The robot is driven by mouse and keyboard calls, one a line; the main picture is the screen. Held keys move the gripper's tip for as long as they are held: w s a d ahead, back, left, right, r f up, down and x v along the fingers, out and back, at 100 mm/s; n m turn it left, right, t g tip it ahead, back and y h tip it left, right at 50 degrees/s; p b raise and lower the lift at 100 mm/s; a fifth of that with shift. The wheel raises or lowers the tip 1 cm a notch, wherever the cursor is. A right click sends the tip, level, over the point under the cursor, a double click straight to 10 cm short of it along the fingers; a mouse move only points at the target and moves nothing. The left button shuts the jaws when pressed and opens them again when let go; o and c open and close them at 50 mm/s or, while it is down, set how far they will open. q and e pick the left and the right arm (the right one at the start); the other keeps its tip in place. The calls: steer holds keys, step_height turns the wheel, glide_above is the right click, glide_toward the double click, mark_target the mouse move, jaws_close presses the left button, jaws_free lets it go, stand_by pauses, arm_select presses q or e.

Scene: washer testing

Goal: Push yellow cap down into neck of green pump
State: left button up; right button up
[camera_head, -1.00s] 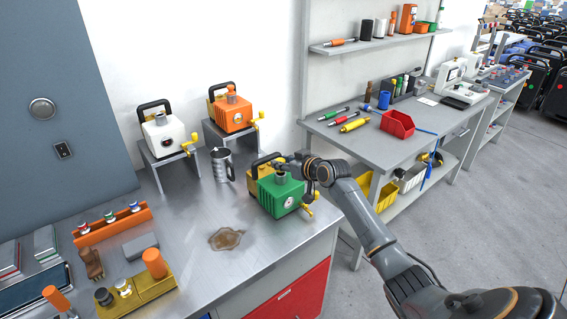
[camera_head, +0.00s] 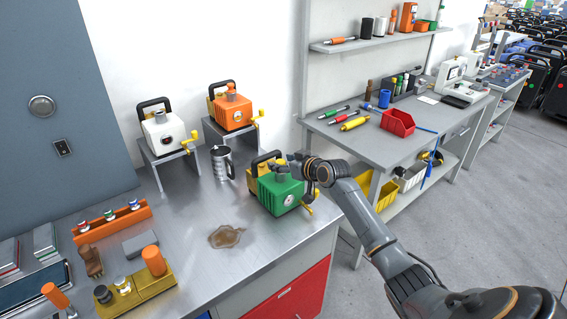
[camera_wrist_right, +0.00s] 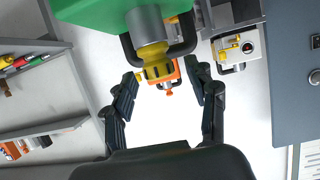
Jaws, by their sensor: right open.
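The green pump (camera_head: 277,194) stands near the right end of the steel bench, with a black handle and a yellow crank. In the right wrist view its green body (camera_wrist_right: 95,14) is at the top, with the grey neck (camera_wrist_right: 147,26) pointing down in the picture. The ribbed yellow cap (camera_wrist_right: 157,71) is at the mouth of the neck, in line with it. How deep it sits I cannot tell. My right gripper (camera_wrist_right: 163,84) is open, its fingers on either side just beyond the cap, with gaps showing. My left gripper is out of view.
A white pump (camera_head: 165,135) and an orange pump (camera_head: 232,110) stand on metal risers behind. A metal mug (camera_head: 222,163) is left of the green pump. A brown spill (camera_head: 225,237) lies in front. A second workbench (camera_head: 345,130) is to the right.

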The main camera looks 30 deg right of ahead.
steer(key=v, duration=1.2)
steer(key=shift+a+f, duration=0.1)
stand_by(0.4)
